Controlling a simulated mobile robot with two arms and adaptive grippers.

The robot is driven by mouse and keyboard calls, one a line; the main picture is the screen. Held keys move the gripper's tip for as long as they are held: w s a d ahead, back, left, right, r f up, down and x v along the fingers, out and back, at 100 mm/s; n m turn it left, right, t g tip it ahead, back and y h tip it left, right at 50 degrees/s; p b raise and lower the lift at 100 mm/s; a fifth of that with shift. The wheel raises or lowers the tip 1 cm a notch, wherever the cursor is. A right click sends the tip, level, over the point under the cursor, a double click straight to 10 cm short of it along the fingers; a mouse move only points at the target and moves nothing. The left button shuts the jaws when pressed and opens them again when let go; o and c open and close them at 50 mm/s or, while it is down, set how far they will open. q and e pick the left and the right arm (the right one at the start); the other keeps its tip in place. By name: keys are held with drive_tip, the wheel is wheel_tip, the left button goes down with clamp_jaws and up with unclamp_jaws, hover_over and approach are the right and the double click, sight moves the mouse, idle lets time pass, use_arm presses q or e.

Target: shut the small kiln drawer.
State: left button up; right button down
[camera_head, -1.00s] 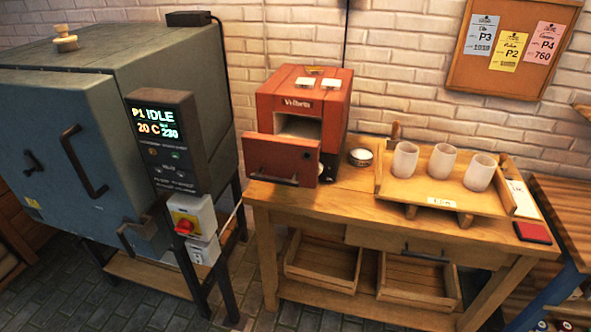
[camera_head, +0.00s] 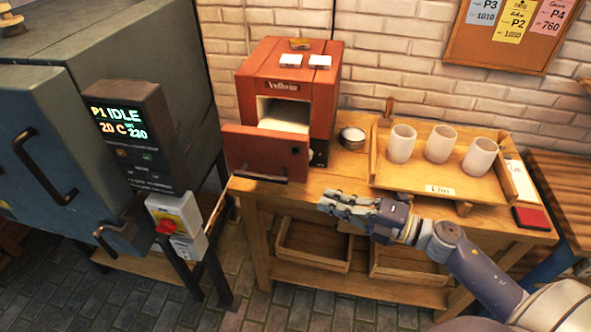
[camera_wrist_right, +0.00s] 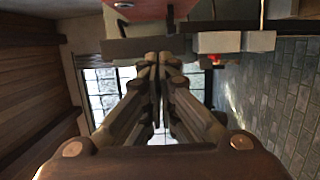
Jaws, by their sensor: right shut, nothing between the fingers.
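The small red kiln (camera_head: 287,95) stands on the wooden bench at the left end. Its red front, the drawer (camera_head: 264,152), stands out from the body, with a dark handle low on it. A pale inside shows in the gap behind the front. My right gripper (camera_head: 330,203) is shut and empty, in front of the bench edge, to the right of and below the drawer front, apart from it. In the right wrist view my fingers (camera_wrist_right: 158,62) are together with nothing between them. My left gripper is not in view.
A wooden tray (camera_head: 440,190) with white cups stands right of the kiln, behind my right arm. A small round tin (camera_head: 352,138) sits between kiln and tray. The large grey kiln (camera_head: 60,130) with its control panel (camera_head: 130,135) stands at left.

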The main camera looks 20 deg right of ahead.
sight(299, 175)
drive_tip(key=w+a+p, duration=0.1)
drive_tip(key=w, duration=0.2)
drive_tip(key=w+a+p, duration=0.1)
drive_tip(key=w+p, duration=0.1)
drive_tip(key=w, duration=0.2)
drive_tip(key=w+a+p, duration=0.1)
drive_tip(key=w, duration=0.2)
drive_tip(key=shift+w+a+p, duration=0.15)
drive_tip(key=shift+a+p, duration=0.15)
drive_tip(key=shift+a, duration=0.05)
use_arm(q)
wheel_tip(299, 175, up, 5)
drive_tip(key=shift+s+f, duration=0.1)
